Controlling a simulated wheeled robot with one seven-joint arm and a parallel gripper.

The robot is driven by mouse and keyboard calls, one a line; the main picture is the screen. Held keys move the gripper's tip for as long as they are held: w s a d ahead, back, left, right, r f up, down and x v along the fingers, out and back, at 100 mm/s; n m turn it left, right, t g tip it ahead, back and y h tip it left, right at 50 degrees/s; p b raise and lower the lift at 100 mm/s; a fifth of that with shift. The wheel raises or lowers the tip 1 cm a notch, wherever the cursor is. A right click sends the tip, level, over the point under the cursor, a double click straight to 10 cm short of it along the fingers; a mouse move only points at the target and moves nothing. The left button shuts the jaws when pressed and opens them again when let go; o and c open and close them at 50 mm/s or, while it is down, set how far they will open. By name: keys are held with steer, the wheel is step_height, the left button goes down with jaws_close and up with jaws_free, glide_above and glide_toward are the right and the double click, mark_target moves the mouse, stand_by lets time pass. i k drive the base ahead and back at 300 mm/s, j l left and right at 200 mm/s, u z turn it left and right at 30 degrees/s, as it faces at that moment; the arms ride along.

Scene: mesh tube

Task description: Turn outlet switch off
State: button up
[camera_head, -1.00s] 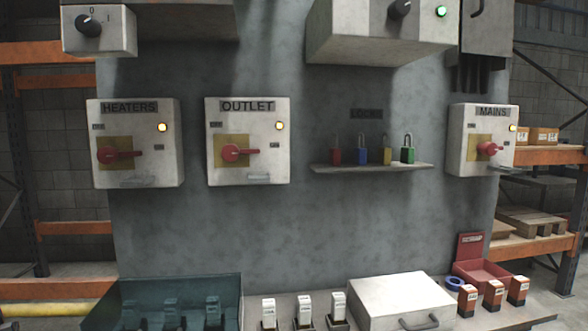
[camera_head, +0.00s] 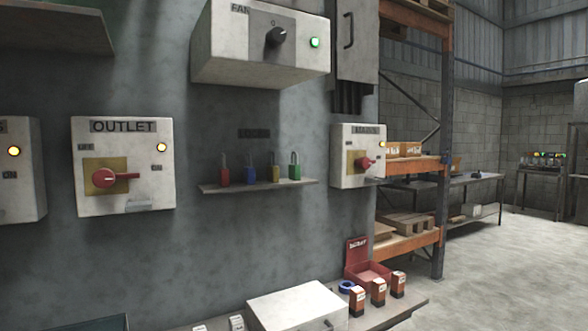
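The OUTLET switch box (camera_head: 124,190) is a pale box on the grey wall at the left of the head view. Its red rotary handle (camera_head: 116,178) sits on a yellow plate and lies horizontal, pointing right toward the ON label. An OFF label is at the plate's upper left. A yellow lamp (camera_head: 161,147) glows at its upper right. My gripper is not in view.
The HEATERS box (camera_head: 22,190) is cut off at the left edge. A shelf (camera_head: 258,186) with several coloured padlocks, the MAINS box (camera_head: 350,172) and the FAN box (camera_head: 240,50) are on the wall. A bench with a white case (camera_head: 290,305) stands below. Open floor (camera_head: 500,270) lies right.

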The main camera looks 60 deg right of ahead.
mark_target(103, 178)
steer(key=k+u, duration=0.35)
steer(key=k, duration=0.15)
steer(key=k+j+u, duration=0.35)
steer(key=k, duration=0.15)
steer(key=k+l, duration=0.05)
steer(key=l, duration=0.05)
